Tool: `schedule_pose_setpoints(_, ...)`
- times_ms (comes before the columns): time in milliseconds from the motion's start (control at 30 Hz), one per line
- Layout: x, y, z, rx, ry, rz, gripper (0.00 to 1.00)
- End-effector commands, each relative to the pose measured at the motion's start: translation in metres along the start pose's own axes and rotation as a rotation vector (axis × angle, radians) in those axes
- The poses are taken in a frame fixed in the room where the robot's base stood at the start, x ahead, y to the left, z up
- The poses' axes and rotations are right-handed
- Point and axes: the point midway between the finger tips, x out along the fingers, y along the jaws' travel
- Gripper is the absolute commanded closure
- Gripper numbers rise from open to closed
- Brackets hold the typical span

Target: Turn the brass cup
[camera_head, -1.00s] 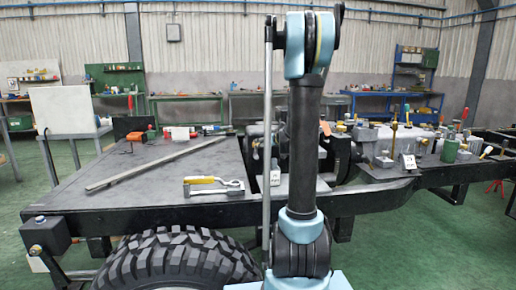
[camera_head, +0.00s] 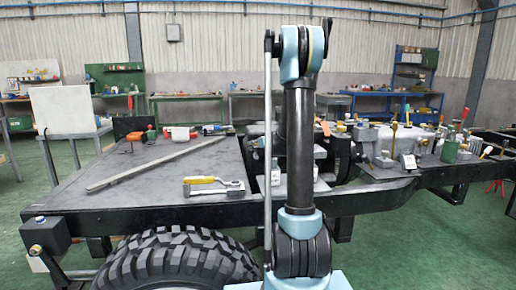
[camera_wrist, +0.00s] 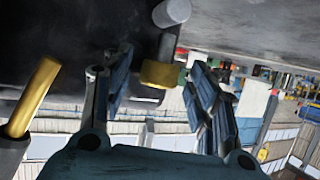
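In the wrist view, a short brass piece (camera_wrist: 160,74), which looks like the brass cup, sits between the two fingers of my gripper (camera_wrist: 157,66). It is on the end of a dark stem below a grey cylinder. The fingers are open, with a visible gap on each side of the brass piece. I cannot tell whether the piece lies level with the fingertips or beyond them. In the head view my arm stands in front of the chassis and my gripper is hidden. I cannot pick out the brass cup there.
A brass-coloured rod (camera_wrist: 35,95) in a dark holder stands left of my gripper in the wrist view. In the head view, a yellow-handled tool (camera_head: 205,181) and a long grey bar (camera_head: 150,164) lie on the chassis deck (camera_head: 120,195). A green cup (camera_head: 450,151) stands far right.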

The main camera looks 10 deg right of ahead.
Motion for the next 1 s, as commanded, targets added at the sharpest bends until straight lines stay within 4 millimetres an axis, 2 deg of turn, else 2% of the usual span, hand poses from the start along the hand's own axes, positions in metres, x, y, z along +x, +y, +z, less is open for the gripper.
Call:
schedule_pose_setpoints(33,-0.0001,0.0001,0.0,0.0,0.0,0.0,0.57)
schedule_pose_setpoints(167,-0.0002,0.0001,0.0,0.0,0.0,0.0,0.87)
schedule_pose_setpoints(200,-0.0002,0.0001,-0.0001,0.0,0.0,0.0,0.9)
schedule_pose_setpoints(567,-0.0003,-0.0002,-0.0003,0.006,0.001,0.015,0.9)
schedule_pose_setpoints(1000,0.0002,-0.0038,-0.0008,0.051,0.002,0.13,0.9)
